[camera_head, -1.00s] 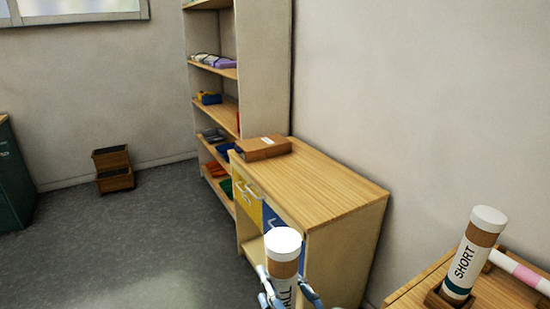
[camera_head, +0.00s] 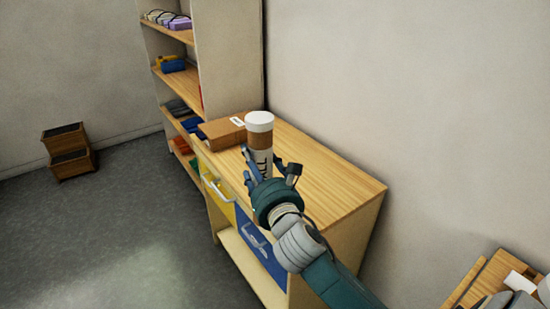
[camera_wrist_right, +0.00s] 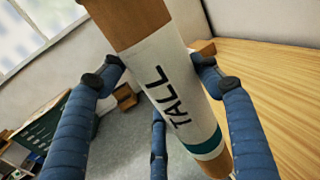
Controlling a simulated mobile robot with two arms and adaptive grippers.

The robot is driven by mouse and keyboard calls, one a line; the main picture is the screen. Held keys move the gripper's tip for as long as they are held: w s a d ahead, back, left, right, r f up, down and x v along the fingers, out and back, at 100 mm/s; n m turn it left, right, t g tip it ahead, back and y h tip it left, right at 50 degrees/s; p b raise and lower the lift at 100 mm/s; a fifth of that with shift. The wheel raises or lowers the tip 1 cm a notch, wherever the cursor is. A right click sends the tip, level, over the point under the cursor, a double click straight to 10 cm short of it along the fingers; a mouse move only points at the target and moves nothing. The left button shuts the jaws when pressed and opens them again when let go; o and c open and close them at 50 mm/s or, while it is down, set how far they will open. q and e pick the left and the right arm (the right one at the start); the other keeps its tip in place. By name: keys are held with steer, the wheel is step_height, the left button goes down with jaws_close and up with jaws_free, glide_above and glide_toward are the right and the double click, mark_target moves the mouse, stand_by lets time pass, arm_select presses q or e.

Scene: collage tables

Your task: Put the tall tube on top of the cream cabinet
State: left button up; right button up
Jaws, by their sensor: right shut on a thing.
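The tall tube (camera_head: 259,140) is brown with a white cap and a white label. The right wrist view shows the word TALL on it (camera_wrist_right: 172,100) and a teal band near its lower end. My right gripper (camera_head: 266,175) is shut around the tube and holds it roughly upright. In the head view it overlaps the wooden top of the cream cabinet (camera_head: 330,185). I cannot tell whether the tube's base touches the top; the gripper hides it. The cabinet top also shows at the right of the wrist view (camera_wrist_right: 270,90). My left gripper is not in view.
A brown box (camera_head: 222,132) lies at the cabinet top's far end. A yellow drawer (camera_head: 216,190) and a blue drawer (camera_head: 258,240) face left. A tall shelf (camera_head: 230,60) stands behind. The right half of the cabinet top is clear. Stacked brown bins (camera_head: 68,150) sit on the floor.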

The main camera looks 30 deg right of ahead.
steer(key=w+d+r+m+g+h, duration=0.25)
steer(key=w+d+r+h, duration=0.35)
steer(key=d+r, duration=0.75)
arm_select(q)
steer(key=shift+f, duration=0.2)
arm_select(e)
step_height(320, 180, down, 19)
steer(key=w+y, duration=0.1)
steer(key=shift+m+t, duration=0.35)
steer(key=shift+m, duration=0.1)
steer(key=o, duration=1.6)
steer(key=shift+f, duration=0.1)
